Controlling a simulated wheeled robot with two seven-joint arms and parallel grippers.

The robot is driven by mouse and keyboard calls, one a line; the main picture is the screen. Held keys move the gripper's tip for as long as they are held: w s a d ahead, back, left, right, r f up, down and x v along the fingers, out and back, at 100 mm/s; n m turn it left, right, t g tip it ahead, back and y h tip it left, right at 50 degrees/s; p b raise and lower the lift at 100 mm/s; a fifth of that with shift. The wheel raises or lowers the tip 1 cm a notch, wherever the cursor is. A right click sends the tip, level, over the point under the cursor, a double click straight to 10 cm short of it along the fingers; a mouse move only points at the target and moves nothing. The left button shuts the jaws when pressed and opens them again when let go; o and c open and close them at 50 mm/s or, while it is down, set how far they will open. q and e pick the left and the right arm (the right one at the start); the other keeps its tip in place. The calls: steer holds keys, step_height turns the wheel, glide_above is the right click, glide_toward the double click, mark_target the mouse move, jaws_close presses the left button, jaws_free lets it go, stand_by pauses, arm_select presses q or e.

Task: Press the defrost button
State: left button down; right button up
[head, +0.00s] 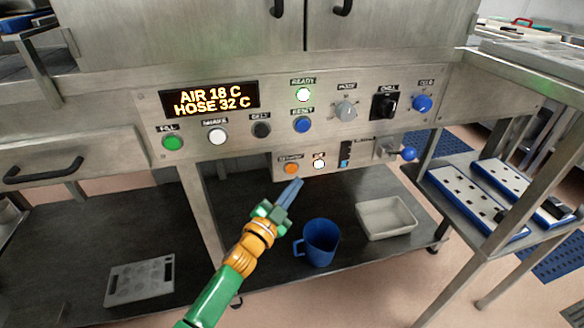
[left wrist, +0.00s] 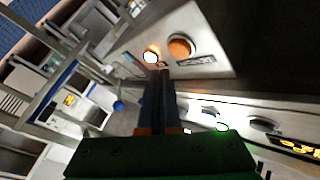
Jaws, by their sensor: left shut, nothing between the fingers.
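The orange button (head: 291,168), under a small label that seems to read DEFROST, sits on the lower small panel. A white round lamp (head: 319,164) beside it on the right looks lit. My left gripper (head: 297,182) is shut and empty, its blue fingers pointing up just below the button. In the left wrist view the orange button (left wrist: 180,46) and the glowing lamp (left wrist: 151,56) lie just beyond the fingertips (left wrist: 160,73). The fingers look apart from the button, though the exact gap is hard to tell. My right gripper is not in view.
The upper panel carries a display (head: 210,99) reading AIR 18 C, HOSE 32 C, a green button (head: 172,142), a blue button (head: 302,125) and knobs. A blue-ended lever (head: 408,153) sticks out at right. A blue mug (head: 320,243) and pale tray (head: 386,217) stand on the shelf below.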

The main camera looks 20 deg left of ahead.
arm_select(q)
steer(key=shift+s+d+p, duration=0.3)
steer(key=shift+s+d, duration=0.2)
steer(key=shift+s, duration=0.25)
steer(key=shift+s+d+p, duration=0.25)
steer(key=shift+s+d, duration=0.2)
steer(key=shift+s, duration=0.25)
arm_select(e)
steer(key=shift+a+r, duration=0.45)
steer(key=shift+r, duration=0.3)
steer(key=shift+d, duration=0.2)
